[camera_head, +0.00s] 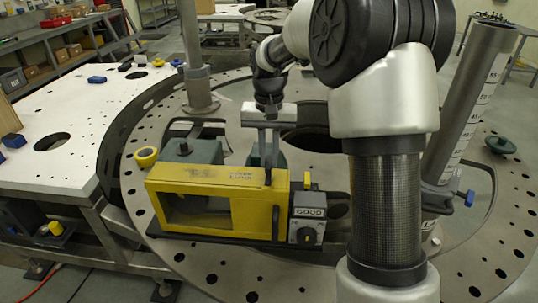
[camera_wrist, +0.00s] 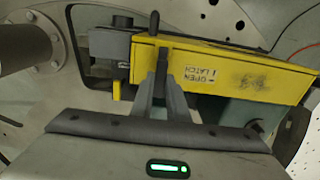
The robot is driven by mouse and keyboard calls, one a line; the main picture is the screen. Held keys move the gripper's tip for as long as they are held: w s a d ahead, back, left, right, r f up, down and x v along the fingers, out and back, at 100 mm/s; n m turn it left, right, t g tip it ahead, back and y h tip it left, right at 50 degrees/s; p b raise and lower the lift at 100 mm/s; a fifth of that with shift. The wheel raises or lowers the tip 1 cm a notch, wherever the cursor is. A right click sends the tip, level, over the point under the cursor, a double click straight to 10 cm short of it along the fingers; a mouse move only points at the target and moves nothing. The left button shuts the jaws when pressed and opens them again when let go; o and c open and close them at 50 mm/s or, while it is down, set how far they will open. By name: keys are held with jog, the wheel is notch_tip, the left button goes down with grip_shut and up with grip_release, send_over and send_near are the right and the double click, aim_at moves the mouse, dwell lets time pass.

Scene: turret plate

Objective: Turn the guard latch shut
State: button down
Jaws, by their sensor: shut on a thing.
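The yellow guard (camera_head: 190,183) is a box with a windowed front, standing on the turret plate. In the wrist view its yellow top (camera_wrist: 225,68) carries a printed label with the words open and latch. My gripper (camera_head: 268,172) reaches down from above at the right part of the guard's top. In the wrist view my gripper (camera_wrist: 162,78) is shut on a dark upright piece, the guard latch (camera_wrist: 160,88), mostly hidden between the fingers. A black handle (camera_head: 275,222) is on the guard's front right; a black bar (camera_wrist: 153,22) shows beyond the fingertips.
A grey control box (camera_head: 307,218) with a knob adjoins the guard's right side. The round perforated plate (camera_head: 185,262) surrounds it. A grey post (camera_head: 193,60) stands behind and a slanted scaled column (camera_head: 475,100) at right.

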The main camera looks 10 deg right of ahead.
aim_at(269, 162)
dwell(0.4)
jog(key=c, duration=1.7)
grip_release()
notch_tip(269, 162, up, 17)
jog(key=shift+r+p, duration=0.2)
jog(key=shift+p, duration=0.1)
